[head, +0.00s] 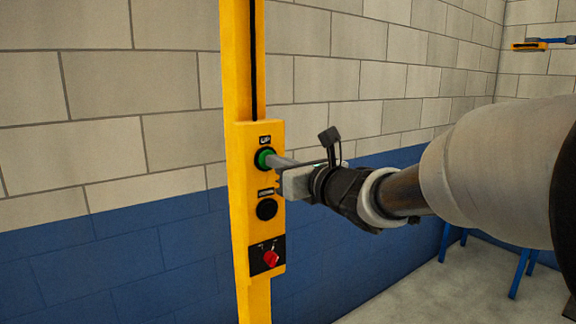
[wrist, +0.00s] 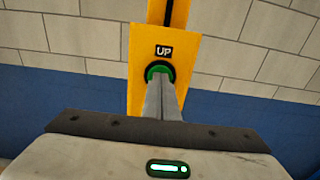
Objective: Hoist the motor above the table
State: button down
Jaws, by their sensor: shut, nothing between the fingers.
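A yellow control panel (head: 240,200) on a yellow post carries a green button (head: 264,159) under an "UP" label, a black button (head: 267,209) below it, and a red rotary switch (head: 270,258) at the bottom. My gripper (head: 275,161) is shut and empty, with its fingertips at the green button. In the wrist view the shut fingertips (wrist: 161,82) overlap the green button (wrist: 154,71); they appear to touch it, but whether it is pressed in cannot be told. The motor and the table's top are not clearly in view.
The yellow post (head: 242,60) stands in front of a block wall (head: 330,85), beige above and blue below. Blue legs (head: 522,272) stand at the right on a grey floor (head: 440,285). A yellow and blue fixture (head: 530,46) is at the upper right.

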jog(key=shift+w+a, duration=0.15)
jog(key=shift+w, duration=0.05)
